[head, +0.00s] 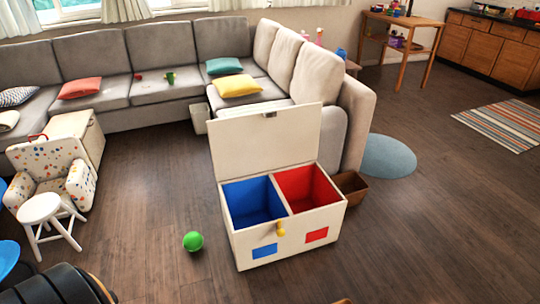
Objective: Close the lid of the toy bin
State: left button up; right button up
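The toy bin (233,231) is a cream box standing on the floor in the middle of the head view. Its lid (265,138) is open and stands upright at the back edge. Inside are a blue compartment (252,200) on the left and a red compartment (305,187) on the right; both look empty from here. The front has a blue panel, a red panel and a small yellow knob-like part (280,229). Neither of my grippers shows in this view.
A green ball (193,241) lies on the floor left of the bin. A brown box (351,187) stands close to its right side. The grey sofa (150,75) is behind. A patterned chair and white stool (42,208) stand at left.

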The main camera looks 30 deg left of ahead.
aim_at(252, 143)
jog(key=k+j, duration=0.15)
jog(key=j, duration=0.3)
jog(key=k+j+z, duration=0.15)
jog(key=j, duration=0.35)
jog(key=k+j, duration=0.25)
jog(key=j, duration=0.15)
jog(key=k+j+z, duration=0.15)
jog(key=j, duration=0.3)
jog(key=k+j, duration=0.25)
jog(key=j, duration=0.2)
jog(key=j+z, duration=0.25)
jog(key=j, duration=0.6)
jog(key=j+z, duration=0.25)
jog(key=j, duration=0.6)
jog(key=j+z, duration=0.25)
jog(key=j, duration=0.6)
jog(key=i+j+z, duration=0.25)
jog(key=j, duration=0.8)
jog(key=i+j+z, duration=0.2)
jog(key=j, duration=0.85)
jog(key=j+z, duration=0.25)
jog(key=j, duration=1.2)
jog(key=i+j, duration=0.1)
jog(key=j, duration=0.3)
